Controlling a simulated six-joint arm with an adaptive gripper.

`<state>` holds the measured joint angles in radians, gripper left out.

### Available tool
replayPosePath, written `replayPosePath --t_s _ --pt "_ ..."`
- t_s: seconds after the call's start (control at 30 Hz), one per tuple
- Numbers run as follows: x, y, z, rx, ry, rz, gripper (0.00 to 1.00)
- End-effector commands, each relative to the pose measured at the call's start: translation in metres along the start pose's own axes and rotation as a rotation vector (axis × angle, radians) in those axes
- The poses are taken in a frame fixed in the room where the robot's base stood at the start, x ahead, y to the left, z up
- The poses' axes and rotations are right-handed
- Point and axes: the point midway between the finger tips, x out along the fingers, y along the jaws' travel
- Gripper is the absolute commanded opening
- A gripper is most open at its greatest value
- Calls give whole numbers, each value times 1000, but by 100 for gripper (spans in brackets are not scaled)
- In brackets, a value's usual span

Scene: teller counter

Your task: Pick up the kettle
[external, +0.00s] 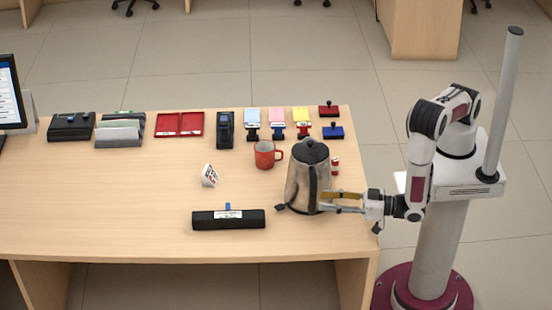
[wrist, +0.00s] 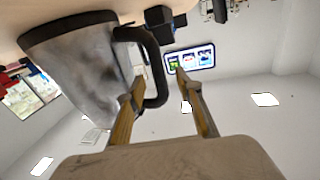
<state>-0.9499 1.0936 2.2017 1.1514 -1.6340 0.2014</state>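The kettle (external: 299,181) stands upright on the desk near its right end, a steel body with a black lid and black handle. In the wrist view the kettle (wrist: 80,62) appears upside down at the left, with its black handle (wrist: 158,68) toward me. My gripper (external: 322,202) is at the kettle's right side, low and level, beside the handle. In the wrist view the two fingers of my gripper (wrist: 160,88) are apart, with part of the handle between them. The left finger overlaps the handle's lower part; I cannot tell whether they touch.
A red mug (external: 265,155) stands just behind the kettle. A black roll-shaped item (external: 229,219) lies left of it, with a small white sign (external: 209,176) behind. Stamps, a red tray (external: 180,124) and a card terminal (external: 225,130) line the back. The desk's left front is clear.

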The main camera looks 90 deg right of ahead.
Motion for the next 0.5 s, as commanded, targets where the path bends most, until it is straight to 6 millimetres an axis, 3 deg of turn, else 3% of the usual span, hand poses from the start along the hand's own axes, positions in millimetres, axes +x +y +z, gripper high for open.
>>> replayPosePath --t_s 0.27,0.5 --pt "1 0 0 0 0 0 35" --pt "14 2 4 0 0 2 35"
